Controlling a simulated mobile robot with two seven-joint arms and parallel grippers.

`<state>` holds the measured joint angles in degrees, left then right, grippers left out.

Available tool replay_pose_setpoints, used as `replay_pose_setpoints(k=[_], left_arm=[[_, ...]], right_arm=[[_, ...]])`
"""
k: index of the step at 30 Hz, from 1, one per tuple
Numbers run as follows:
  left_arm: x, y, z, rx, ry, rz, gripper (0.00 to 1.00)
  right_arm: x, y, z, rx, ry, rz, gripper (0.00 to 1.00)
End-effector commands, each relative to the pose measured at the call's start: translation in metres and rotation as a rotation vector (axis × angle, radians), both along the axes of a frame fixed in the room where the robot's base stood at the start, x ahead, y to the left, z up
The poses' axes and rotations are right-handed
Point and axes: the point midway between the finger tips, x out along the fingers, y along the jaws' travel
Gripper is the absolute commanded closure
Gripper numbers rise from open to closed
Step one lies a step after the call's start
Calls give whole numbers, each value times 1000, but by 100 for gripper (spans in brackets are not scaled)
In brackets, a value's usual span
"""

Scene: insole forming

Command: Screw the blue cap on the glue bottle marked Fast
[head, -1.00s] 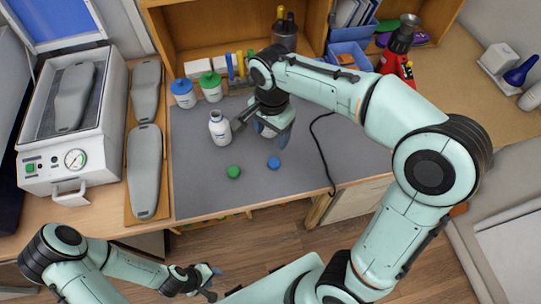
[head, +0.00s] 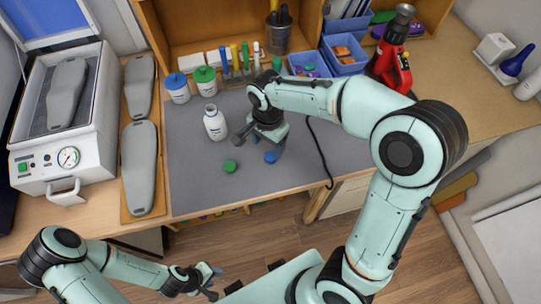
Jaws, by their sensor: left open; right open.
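A white, uncapped bottle (head: 215,124) stands upright on the grey mat; its label is too small to read. The blue cap (head: 271,157) lies on the mat to the right, and a green cap (head: 230,166) lies left of it. My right gripper (head: 257,144) is open and low over the mat, between the bottle and the blue cap, close to the cap. I cannot tell whether it touches the cap. My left gripper (head: 213,283) is open and empty, low in front of the table and away from these things.
A blue-lidded jar (head: 177,90) and a green-lidded jar (head: 206,82) stand at the mat's back left. A press machine (head: 62,130) and grey insole forms (head: 139,165) are at the left. A black cable (head: 320,155) crosses the mat's right. The front of the mat is clear.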

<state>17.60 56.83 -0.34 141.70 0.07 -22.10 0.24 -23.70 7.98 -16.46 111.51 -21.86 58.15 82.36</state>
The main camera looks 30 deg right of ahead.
Motion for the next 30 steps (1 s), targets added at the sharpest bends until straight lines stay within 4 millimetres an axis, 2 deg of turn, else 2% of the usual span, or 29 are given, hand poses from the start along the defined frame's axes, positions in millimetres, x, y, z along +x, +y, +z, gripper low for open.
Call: replay_pose_setpoints(k=[5,15,27,29,30], left_arm=[[0,0,0,0,0,0,57],[-2,0,-2,0,2,0,57],[-2,0,-2,0,2,0,57],[-2,0,-2,0,2,0,57],[-2,0,-2,0,2,0,57]], right_arm=[[-1,0,-4,0,1,0,33],[-7,-3,-49,-1,4,0,33],[-7,-3,-52,0,0,0,33],[-7,-3,-52,0,0,0,53],[-7,-3,-52,0,0,0,66]])
